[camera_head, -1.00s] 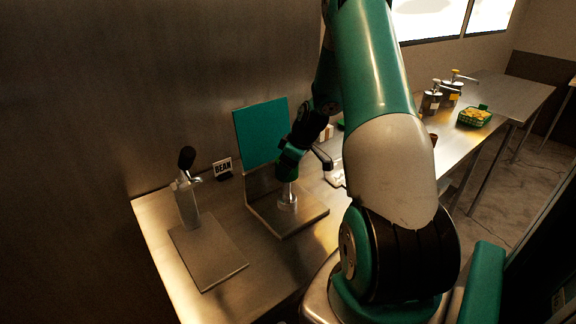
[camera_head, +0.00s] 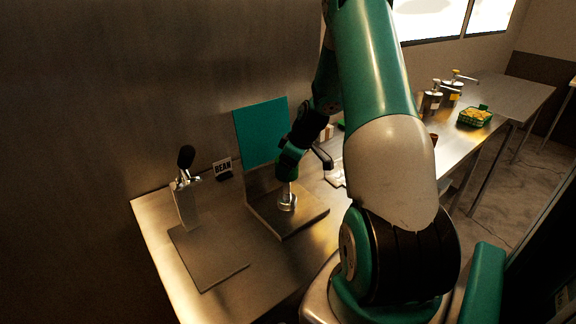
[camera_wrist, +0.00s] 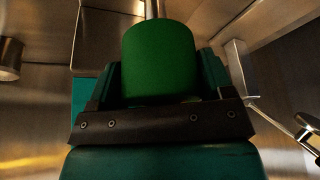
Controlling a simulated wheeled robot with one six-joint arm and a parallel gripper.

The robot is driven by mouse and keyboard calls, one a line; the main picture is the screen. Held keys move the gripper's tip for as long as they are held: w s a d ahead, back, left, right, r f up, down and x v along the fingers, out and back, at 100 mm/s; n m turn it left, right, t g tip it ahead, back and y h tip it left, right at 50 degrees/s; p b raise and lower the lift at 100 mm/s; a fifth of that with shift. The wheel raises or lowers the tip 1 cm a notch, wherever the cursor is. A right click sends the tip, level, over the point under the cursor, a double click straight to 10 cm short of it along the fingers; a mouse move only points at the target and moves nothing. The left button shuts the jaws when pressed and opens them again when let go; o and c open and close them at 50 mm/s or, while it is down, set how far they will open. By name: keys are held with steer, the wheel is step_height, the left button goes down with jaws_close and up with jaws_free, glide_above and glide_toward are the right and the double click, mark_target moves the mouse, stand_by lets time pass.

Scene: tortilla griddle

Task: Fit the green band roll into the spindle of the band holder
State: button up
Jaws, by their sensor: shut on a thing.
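The band holder (camera_head: 262,212) has a flat metal base, an upright teal panel (camera_head: 262,135) behind and a silver spindle (camera_head: 287,196) standing on a round foot. My gripper (camera_head: 289,170) points down at the top of the spindle. In the wrist view the green band roll (camera_wrist: 158,60) is clamped between my gripper's two fingers (camera_wrist: 160,85). A piece of the metal post (camera_wrist: 154,9) shows just past the roll's far end, in line with it. The fingers hide much of the roll in the head view, and I cannot tell whether the spindle is inside it.
A metal dispenser with a black knob (camera_head: 186,158) and a flat plate (camera_head: 208,258) stand left of the holder. A black lever (camera_head: 322,157) is close on the right. Pump jars (camera_head: 432,100) and a green basket (camera_head: 475,117) stand far right.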

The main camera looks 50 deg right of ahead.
mark_target(288, 193)
steer(key=shift+f+b, duration=3.6)
steer(key=shift+f, duration=0.7)
steer(key=o, duration=0.9)
steer(key=shift+r, duration=0.15)
steer(key=b+v, duration=0.2)
steer(key=v, duration=1.5)
steer(key=shift+s+d+b, duration=0.15)
steer(key=shift+b, duration=0.25)
